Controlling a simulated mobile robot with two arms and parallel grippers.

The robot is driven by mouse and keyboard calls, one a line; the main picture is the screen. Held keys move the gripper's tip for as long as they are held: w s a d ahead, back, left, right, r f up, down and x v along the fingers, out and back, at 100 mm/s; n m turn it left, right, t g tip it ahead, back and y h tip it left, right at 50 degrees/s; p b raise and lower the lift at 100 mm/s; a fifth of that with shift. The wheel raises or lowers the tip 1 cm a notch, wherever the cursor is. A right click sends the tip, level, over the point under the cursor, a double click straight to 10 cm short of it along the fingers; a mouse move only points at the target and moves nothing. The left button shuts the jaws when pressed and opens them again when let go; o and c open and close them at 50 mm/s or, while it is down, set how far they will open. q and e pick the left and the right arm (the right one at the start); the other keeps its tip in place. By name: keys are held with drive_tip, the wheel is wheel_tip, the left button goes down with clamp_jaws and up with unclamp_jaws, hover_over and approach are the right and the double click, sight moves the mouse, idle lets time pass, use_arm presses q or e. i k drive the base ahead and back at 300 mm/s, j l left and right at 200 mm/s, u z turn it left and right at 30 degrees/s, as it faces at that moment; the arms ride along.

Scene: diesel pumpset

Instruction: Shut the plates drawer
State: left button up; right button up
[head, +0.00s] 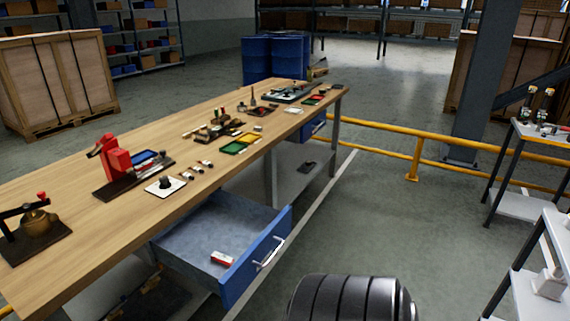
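The drawer (257,258) under the wooden workbench (62,182) is pulled well out, towards the right. Its front panel is blue with a pale bar handle (268,253). The grey inside shows, with a small red and white box (222,258) lying near the front. No label can be read, so I cannot confirm that this is the plates drawer. Neither of my grippers is in view, and nothing visible touches the handle.
Another blue drawer front (313,126) sits under the bench's far end. Tools and small parts stand on the benchtop. A yellow rail (415,158) runs behind the open floor right of the drawer. A shelved stand (520,205) is at the right. A dark ridged cylinder fills the bottom centre.

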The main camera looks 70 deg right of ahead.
sight(251, 233)
drive_tip(key=z, duration=2)
drive_tip(key=i+u, duration=0.4)
drive_tip(key=k+j, duration=0.05)
drive_tip(key=k, duration=0.05)
